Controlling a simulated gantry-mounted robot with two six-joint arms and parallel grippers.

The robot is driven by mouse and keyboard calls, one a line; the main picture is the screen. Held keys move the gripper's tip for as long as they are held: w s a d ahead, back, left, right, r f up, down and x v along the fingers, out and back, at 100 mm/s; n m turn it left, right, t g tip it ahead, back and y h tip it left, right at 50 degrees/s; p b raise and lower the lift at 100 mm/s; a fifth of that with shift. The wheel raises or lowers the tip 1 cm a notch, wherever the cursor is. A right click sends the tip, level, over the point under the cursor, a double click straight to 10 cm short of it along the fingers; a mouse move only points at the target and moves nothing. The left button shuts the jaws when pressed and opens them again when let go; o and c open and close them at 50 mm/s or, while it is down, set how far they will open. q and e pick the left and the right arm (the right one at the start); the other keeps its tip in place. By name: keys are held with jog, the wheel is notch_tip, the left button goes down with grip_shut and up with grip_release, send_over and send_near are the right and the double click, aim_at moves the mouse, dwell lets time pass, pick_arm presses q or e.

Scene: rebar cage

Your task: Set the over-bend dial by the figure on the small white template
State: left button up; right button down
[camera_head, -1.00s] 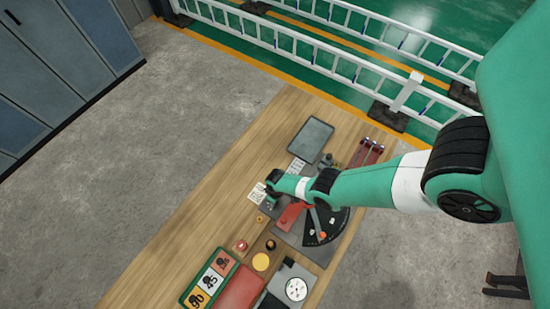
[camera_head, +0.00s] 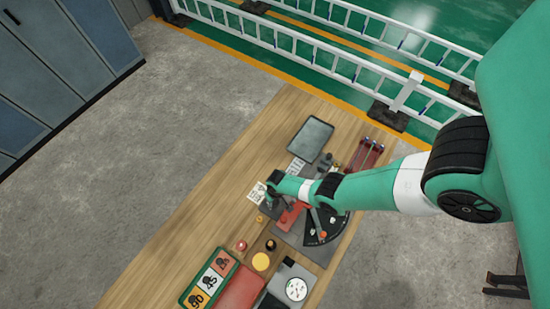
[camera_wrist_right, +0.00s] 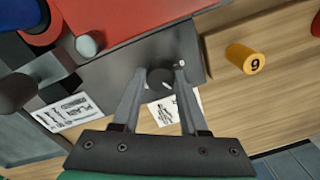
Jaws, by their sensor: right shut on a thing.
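My right gripper (camera_wrist_right: 158,80) is shut on a small black dial knob (camera_wrist_right: 160,78) on the dark grey bender plate. A white mark shows on the plate just right of the knob. A small white card (camera_wrist_right: 160,114) with dark print lies on the wood behind my fingers, partly hidden; its figure is too small to read. The card also shows in the head view (camera_head: 257,192), left of my right gripper (camera_head: 272,204). A second white printed sheet (camera_wrist_right: 70,114) lies to the left. My left gripper is out of view.
In the head view, a grey tray (camera_head: 311,139), red rods (camera_head: 368,154), a black fan-shaped plate (camera_head: 325,225) and a numbered rack (camera_head: 211,278) share the bench. The bench's left side is clear.

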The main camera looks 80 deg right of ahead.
jog(key=shift+c, duration=2.2)
grip_release()
